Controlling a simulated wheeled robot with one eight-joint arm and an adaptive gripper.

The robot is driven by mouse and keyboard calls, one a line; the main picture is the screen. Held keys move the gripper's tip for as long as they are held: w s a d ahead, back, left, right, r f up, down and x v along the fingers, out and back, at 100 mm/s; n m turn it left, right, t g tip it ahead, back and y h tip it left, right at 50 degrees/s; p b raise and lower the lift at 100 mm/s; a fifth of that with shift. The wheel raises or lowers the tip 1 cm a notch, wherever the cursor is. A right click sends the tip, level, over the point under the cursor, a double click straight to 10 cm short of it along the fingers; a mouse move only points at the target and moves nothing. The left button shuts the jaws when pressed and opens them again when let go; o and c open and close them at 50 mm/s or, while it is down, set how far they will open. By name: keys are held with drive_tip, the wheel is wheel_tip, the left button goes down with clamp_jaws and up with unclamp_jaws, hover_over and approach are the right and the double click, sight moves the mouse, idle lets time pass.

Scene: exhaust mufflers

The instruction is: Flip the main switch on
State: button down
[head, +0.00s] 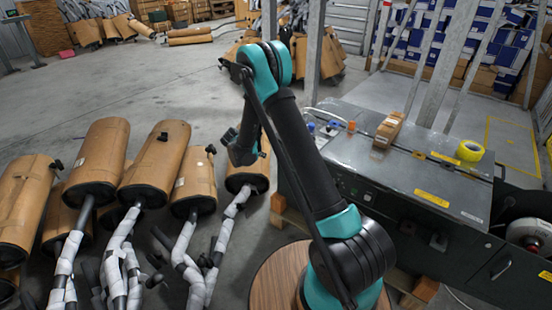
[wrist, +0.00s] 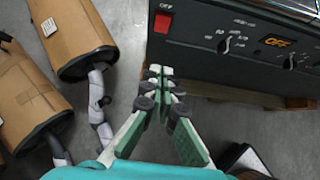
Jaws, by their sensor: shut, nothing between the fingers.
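A red rocker switch (wrist: 162,23) is at the left end of a machine's dark front panel (wrist: 215,20) in the wrist view. A label reading "OFF" is just above it. The red switch cannot be made out there.
Two knobs (wrist: 225,43) sit on the panel right of the switch. Several wrapped mufflers (head: 95,155) with pipes stand on the floor at left. Yellow tape (head: 469,151) and a small cardboard box (head: 388,129) lie on the machine's top. The floor behind is partly clear.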

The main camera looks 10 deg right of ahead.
sight(279, 158)
drive_tip(key=shift+w+a+f, duration=0.1)
drive_tip(key=shift+a+f, duration=0.05)
drive_tip(key=shift+f, duration=0.1)
drive_tip(key=w+d+r+x, duration=0.1)
drive_tip(key=r+x, duration=0.1)
drive_tip(key=x, duration=1.1)
drive_tip(key=shift+w+d, duration=0.2)
drive_tip(key=shift+w, duration=0.05)
drive_tip(key=shift+f, duration=0.1)
drive_tip(key=shift+w+d+f, duration=0.1)
drive_tip(key=shift+w+d, duration=0.1)
